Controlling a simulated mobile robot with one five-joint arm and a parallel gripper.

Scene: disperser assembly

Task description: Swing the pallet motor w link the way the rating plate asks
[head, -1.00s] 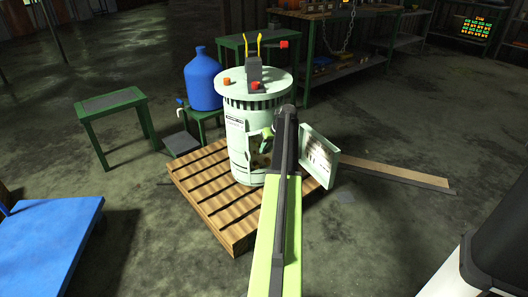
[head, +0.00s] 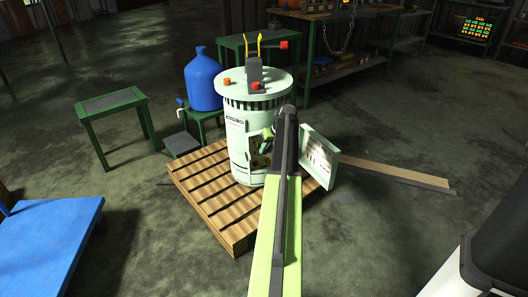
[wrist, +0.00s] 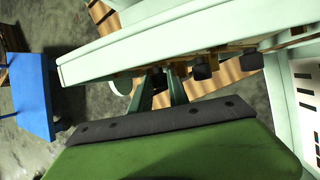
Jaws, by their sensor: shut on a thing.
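The pale green cylindrical motor unit (head: 238,140) stands upright on a wooden pallet, with an opening in its front. My gripper (head: 267,133) is at that opening in the head view, partly hidden behind my arm. In the wrist view my gripper (wrist: 163,74) points at a row of dark posts (wrist: 202,72) and brass strips (wrist: 236,48) under a pale green edge. Its fingers are shut on a small part there, which I take to be the W link. That part is mostly hidden, so I cannot tell its angle. The rating plate's lettering is not readable.
An open door panel (head: 320,157) with a pale sheet stands right of the opening, close to my arm. The pallet (head: 215,212) lies below. A blue jug (head: 203,82) on a stool is behind left. A plank (head: 390,173) lies right. A blue platform (head: 50,235) is at left.

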